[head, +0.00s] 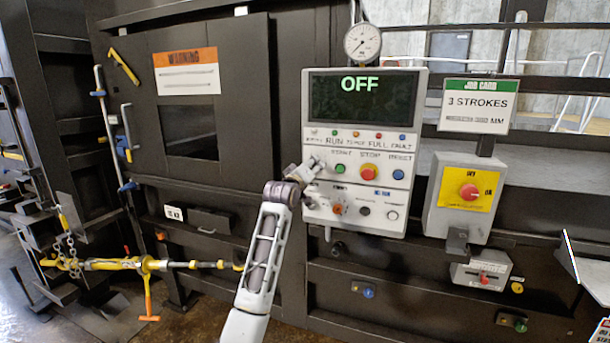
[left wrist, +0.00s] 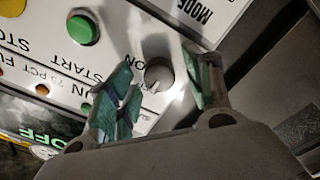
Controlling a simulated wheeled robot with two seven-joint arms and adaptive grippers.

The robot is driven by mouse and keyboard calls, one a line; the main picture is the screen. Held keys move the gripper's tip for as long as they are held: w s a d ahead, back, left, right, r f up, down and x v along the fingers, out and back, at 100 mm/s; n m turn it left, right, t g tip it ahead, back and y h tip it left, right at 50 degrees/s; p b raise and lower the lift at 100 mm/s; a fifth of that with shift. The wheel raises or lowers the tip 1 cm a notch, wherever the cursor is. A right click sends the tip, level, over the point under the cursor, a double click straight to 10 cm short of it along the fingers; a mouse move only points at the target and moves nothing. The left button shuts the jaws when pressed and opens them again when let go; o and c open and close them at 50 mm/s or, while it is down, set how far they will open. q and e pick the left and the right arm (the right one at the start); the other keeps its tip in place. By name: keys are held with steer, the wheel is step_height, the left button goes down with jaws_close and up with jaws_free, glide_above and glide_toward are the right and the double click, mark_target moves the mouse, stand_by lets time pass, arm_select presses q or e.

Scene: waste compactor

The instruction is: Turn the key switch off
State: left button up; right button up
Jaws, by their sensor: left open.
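The grey control panel (head: 318,228) has a dark screen (head: 362,97) reading OFF in green. In the left wrist view a round grey knob (left wrist: 158,74), which looks like the key switch, sits beside the green start button (left wrist: 82,29). An "ON" label is near it. My left gripper (head: 308,170) is at the panel's left edge and hides this knob in the head view. In the left wrist view my gripper (left wrist: 163,88) is open, with its teal fingertips on either side of the knob. I cannot tell whether they touch it. My right gripper is not in view.
The panel also carries a red stop button (head: 369,172), a blue reset button (head: 398,174) and an orange-red control (head: 337,208). A yellow box with a red button (head: 468,191) is to the right. A pressure gauge (head: 362,43) stands above. A yellow ratchet bar (head: 110,264) is at left.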

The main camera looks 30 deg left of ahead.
arm_select(q)
steer(key=shift+s, duration=0.15)
steer(key=v, duration=1.1)
steer(key=shift+s, duration=0.35)
steer(key=shift+d+f, duration=0.1)
stand_by(0.4)
